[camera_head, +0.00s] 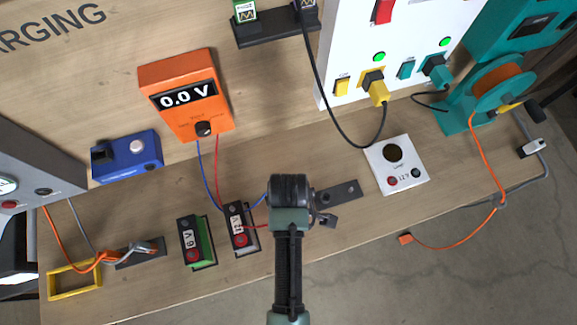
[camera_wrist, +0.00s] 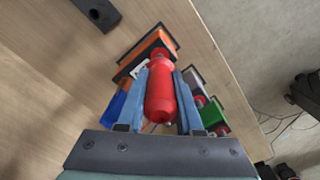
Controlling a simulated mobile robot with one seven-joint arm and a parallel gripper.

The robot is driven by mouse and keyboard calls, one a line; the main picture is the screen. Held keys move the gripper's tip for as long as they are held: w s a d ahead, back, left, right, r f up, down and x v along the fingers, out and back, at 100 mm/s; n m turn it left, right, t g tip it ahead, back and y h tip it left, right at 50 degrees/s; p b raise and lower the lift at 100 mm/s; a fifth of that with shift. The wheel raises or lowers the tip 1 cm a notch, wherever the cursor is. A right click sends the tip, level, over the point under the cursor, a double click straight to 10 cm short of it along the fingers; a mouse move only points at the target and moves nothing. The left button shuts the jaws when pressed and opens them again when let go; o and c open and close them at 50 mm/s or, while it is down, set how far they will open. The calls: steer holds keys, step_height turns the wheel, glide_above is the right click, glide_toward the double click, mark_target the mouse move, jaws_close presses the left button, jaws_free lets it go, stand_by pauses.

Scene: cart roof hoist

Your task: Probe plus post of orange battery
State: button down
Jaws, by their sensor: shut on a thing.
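My gripper (camera_wrist: 160,95) is shut on a red probe (camera_wrist: 160,88), its blue fingers on either side of the handle. Behind the probe in the wrist view is the orange battery (camera_wrist: 162,40), with a dark top and a white label. Its posts are not clear, and I cannot tell whether the probe tip touches one. In the head view my gripper (camera_head: 289,188) covers that battery's area. The orange multimeter (camera_head: 172,72) reads 0.0 V, with a blue and a red lead running down from it.
A grey battery (camera_head: 249,240) and a green battery (camera_head: 205,240) stand left of my gripper; both have red posts. A dark bracket (camera_head: 342,192) lies to the right. A white panel (camera_head: 415,178) is further right. The table's front edge is close.

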steer(key=shift+f, duration=0.5)
stand_by(0.8)
steer(key=shift+s+f, duration=0.2)
stand_by(2.2)
steer(key=shift+r, duration=0.1)
steer(key=shift+w+r, duration=0.15)
steer(key=shift+r, duration=3.4)
